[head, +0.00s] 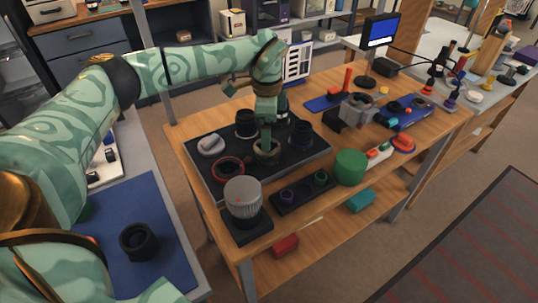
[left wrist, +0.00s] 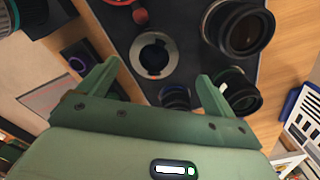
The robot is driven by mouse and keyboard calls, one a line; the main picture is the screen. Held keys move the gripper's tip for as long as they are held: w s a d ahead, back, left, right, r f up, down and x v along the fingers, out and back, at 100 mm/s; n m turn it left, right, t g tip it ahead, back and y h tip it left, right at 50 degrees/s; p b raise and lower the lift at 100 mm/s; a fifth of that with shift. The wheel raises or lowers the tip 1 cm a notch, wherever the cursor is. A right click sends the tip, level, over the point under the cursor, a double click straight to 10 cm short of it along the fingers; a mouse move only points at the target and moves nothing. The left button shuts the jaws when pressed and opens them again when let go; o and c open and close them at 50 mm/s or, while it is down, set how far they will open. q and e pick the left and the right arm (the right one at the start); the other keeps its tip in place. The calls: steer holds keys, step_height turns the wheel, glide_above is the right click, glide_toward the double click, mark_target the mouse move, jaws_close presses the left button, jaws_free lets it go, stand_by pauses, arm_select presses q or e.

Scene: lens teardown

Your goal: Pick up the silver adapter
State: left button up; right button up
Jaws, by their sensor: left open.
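The silver adapter (left wrist: 153,55) is a short metal ring with a dark middle, lying flat on the black mat (left wrist: 185,20). In the head view the adapter (head: 267,152) is partly covered by my gripper. My left gripper (head: 266,138) points down right over it. In the left wrist view the left gripper (left wrist: 158,72) is open and empty, with the ring beyond and roughly between its two fingertips. I cannot tell how much height is left between tips and ring. My right gripper is not in view.
Black lenses (head: 246,122) (head: 300,133), a red ring (head: 228,170) and a grey disc (head: 211,144) stand close around the adapter on the mat. A large grey lens (head: 243,198) and a green cylinder (head: 351,167) are nearer the front edge.

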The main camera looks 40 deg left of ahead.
mark_target(267, 153)
arm_select(q)
step_height(267, 153, down, 2)
steer(key=shift+s+d+f+b, duration=0.1)
steer(key=shift+s+b, duration=0.05)
steer(key=shift+b, duration=0.15)
steer(key=f, duration=0.1)
steer(key=f+b, duration=0.2)
steer(key=f, duration=0.1)
steer(key=shift+s+d, duration=0.1)
steer(key=shift+s, duration=0.2)
steer(key=shift+f, duration=0.4)
steer(key=shift+r, duration=0.15)
steer(key=c, duration=1.1)
